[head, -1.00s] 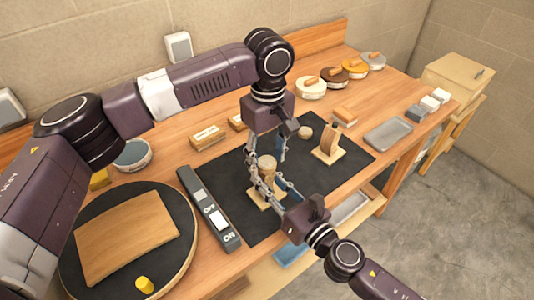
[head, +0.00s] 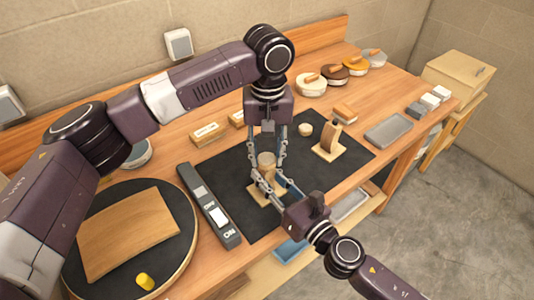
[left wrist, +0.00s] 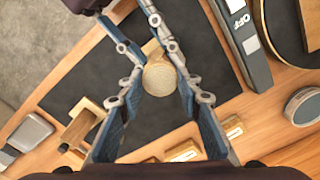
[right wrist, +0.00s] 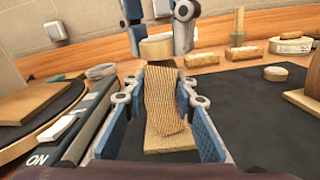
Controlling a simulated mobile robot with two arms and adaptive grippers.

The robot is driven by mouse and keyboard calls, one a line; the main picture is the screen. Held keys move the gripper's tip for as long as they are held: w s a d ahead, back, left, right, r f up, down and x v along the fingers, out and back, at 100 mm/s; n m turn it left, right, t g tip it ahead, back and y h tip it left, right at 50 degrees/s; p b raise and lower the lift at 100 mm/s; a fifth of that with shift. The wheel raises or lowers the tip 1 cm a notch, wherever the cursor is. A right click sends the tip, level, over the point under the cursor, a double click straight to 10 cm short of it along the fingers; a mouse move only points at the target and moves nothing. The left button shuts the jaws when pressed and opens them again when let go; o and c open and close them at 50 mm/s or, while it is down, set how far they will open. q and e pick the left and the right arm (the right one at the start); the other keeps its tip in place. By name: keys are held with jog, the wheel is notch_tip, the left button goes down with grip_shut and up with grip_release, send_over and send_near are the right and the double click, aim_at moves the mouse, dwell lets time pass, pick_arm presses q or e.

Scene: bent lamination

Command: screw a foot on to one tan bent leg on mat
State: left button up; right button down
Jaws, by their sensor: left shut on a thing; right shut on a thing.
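The tan bent leg (right wrist: 168,100) stands on a small wooden base (right wrist: 168,138) on the black mat (head: 225,160). My right gripper (right wrist: 168,85) is shut on the leg from the front, one finger on each side. A round tan foot (left wrist: 159,78) sits at the leg's top end; the head view also shows it (head: 266,159). My left gripper (head: 267,155) points down from above and is shut on the foot. I cannot tell how far the foot is seated. Another round foot (head: 305,130) lies on the mat.
A second wooden stand with a bent piece (head: 328,145) is on the mat to the right. A switch bar (head: 208,205) and a round turntable with a bent board (head: 130,230) are left. A grey tray (head: 388,132) lies at the right.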

pick_arm(q)
jog(key=m, duration=0.6)
jog(key=shift+m, duration=0.3)
pick_arm(e)
jog(key=shift+f, duration=0.2)
pick_arm(q)
jog(key=m, duration=1.7)
jog(key=shift+s+m, duration=0.1)
jog(key=shift+m, duration=0.3)
jog(key=o, duration=1.4)
jog(key=shift+c, duration=0.2)
notch_tip(320, 180, up, 12)
